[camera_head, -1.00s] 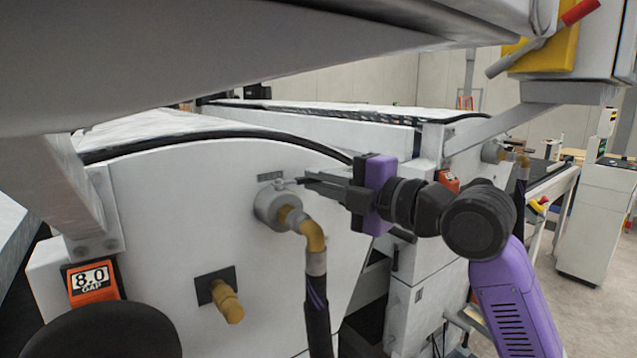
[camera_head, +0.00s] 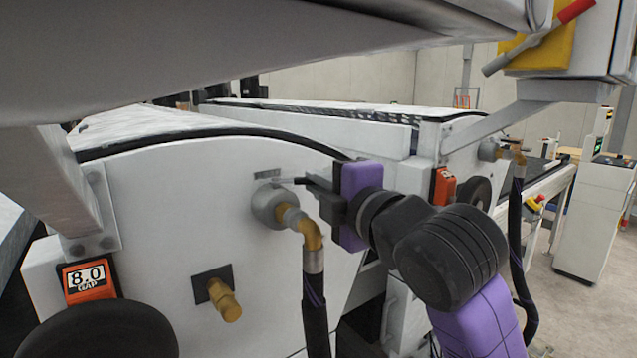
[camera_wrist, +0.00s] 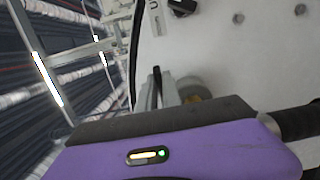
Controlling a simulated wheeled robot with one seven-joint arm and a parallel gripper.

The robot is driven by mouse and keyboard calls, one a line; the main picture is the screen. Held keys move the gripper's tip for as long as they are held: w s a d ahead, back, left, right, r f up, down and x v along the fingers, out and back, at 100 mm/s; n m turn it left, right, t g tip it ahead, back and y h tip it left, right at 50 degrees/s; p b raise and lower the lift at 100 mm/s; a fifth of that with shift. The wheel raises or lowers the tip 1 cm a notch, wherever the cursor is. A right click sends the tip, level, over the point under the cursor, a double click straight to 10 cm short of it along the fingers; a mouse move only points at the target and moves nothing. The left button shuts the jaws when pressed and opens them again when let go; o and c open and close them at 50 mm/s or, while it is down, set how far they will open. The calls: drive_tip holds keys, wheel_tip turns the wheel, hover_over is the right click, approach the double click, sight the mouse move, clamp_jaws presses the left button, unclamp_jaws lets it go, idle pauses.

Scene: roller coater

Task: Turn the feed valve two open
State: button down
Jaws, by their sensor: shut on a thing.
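The feed valve (camera_head: 268,207) is a round grey fitting on the white machine side panel, with a small label plate above it. A brass elbow (camera_head: 311,234) and a dark hose come out of it. My gripper (camera_head: 304,182) reaches in from the right, its fingers at the top right of the fitting. It is shut on the valve's small handle, which the fingers mostly hide. In the wrist view the gripper fingers (camera_wrist: 168,88) point at the white panel beside a brass part (camera_wrist: 197,93). I cannot read the label or tell the valve's number.
A brass stub (camera_head: 225,299) sticks out below left of the valve. An orange gap display (camera_head: 86,281) reads 8.0. A large grey overhead beam (camera_head: 250,60) spans the upper view. A second hose fitting (camera_head: 490,150) stands farther right. Open floor (camera_head: 572,300) shows at right.

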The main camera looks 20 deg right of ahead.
drive_tip(key=shift+f, duration=0.1)
drive_tip(key=c, duration=1.5)
unclamp_jaws()
drive_tip(key=shift+s, duration=0.1)
drive_tip(key=s, duration=0.2)
drive_tip(key=s+b, duration=0.1)
drive_tip(key=s, duration=0.4)
drive_tip(key=shift+s+d, duration=0.3)
drive_tip(key=shift+d, duration=0.1)
